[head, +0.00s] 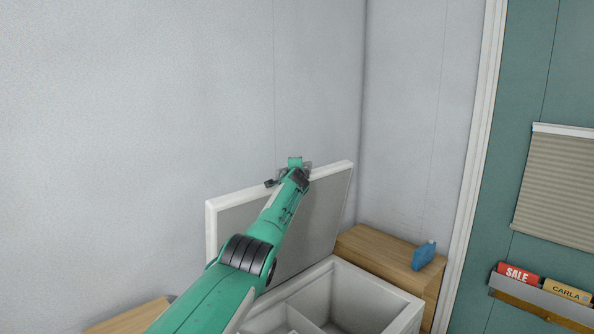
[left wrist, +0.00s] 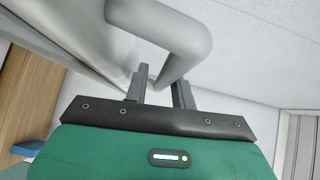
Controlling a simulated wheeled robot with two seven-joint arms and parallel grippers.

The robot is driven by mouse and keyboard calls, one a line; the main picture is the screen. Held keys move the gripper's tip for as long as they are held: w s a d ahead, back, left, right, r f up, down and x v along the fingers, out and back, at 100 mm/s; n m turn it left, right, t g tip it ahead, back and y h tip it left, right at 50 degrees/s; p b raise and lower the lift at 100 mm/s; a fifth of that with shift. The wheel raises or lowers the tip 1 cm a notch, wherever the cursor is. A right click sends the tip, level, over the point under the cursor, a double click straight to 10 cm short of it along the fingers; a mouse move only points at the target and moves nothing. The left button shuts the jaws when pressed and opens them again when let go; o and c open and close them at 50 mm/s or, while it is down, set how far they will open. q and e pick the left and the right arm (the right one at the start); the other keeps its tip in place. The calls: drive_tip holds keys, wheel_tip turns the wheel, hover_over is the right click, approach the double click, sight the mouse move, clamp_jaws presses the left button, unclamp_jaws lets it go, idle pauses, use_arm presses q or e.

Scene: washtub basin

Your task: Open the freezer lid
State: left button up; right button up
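The freezer (head: 376,292) stands open at the bottom centre of the head view, its white lid (head: 322,212) raised nearly upright behind it. My left arm crosses in front of the lid, and my left gripper (head: 290,171) is at the lid's top edge. In the left wrist view a pale, bent tubular handle (left wrist: 187,42) runs down to the two grey fingers of the gripper (left wrist: 161,88). The fingers stand apart with the bar between or just behind them; firm contact is unclear. My right gripper is not in view.
A wooden cabinet (head: 372,246) with a blue bottle (head: 423,256) on it stands right of the freezer. Another wooden top (head: 128,316) shows at lower left. Grey walls stand behind. A rack with books (head: 540,305) hangs at right.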

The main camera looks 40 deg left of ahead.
use_arm(q)
drive_tip(key=shift+s+d, duration=0.1)
drive_tip(key=shift+d, duration=0.15)
drive_tip(key=f+b+v, duration=0.1)
drive_tip(key=b+v, duration=0.2)
drive_tip(key=v, duration=1)
drive_tip(key=shift+s+r, duration=0.15)
drive_tip(key=shift+r, duration=0.35)
idle(0.5)
